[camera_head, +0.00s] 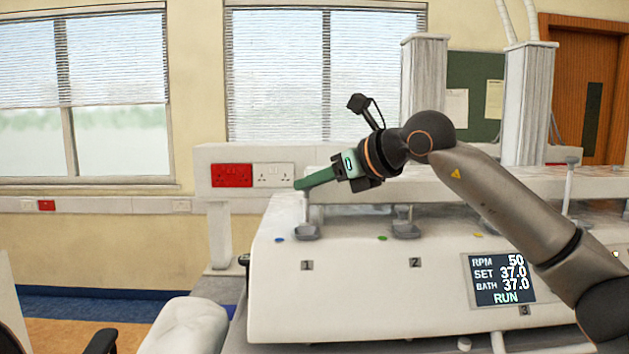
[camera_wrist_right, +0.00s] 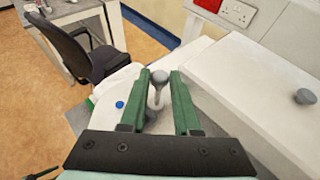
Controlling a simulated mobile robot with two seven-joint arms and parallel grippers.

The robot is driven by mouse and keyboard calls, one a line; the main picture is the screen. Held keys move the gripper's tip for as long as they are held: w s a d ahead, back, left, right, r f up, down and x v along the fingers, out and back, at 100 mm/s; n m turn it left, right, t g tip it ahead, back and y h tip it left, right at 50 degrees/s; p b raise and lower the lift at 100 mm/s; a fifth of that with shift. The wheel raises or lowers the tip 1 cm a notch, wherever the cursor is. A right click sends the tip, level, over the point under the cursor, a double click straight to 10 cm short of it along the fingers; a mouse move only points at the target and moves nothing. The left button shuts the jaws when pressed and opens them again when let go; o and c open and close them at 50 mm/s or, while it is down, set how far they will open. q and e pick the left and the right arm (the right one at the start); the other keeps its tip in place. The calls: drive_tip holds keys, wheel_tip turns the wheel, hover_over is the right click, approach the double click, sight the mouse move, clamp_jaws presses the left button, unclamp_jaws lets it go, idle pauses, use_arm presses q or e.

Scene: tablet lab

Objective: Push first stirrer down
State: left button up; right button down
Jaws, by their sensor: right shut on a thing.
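The first stirrer is a thin pale rod above the grey collar (camera_head: 306,232) at the position marked 1, on the white bath unit (camera_head: 400,285). My right gripper (camera_head: 300,184), with green fingers, reaches in from the right and hides the rod's top. In the right wrist view, the stirrer's round grey knob (camera_wrist_right: 160,77) sits between the two green fingers (camera_wrist_right: 160,84), with the pale rod below it. The right gripper is shut on the stirrer. My left gripper does not show.
A second stirrer (camera_head: 406,228) stands at position 2, partly behind my right arm. A taller rod (camera_head: 570,185) stands farther right. The display (camera_head: 499,279) reads RUN. A wall rail with sockets (camera_head: 273,176) is behind the unit. A dark chair (camera_wrist_right: 92,55) stands on the floor.

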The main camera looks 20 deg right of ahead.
idle(0.5)
wheel_tip(320, 180, down, 5)
drive_tip(key=b, duration=0.4)
drive_tip(key=shift+r, duration=0.1)
drive_tip(key=c, duration=0.9)
unclamp_jaws()
drive_tip(key=shift+s, duration=0.1)
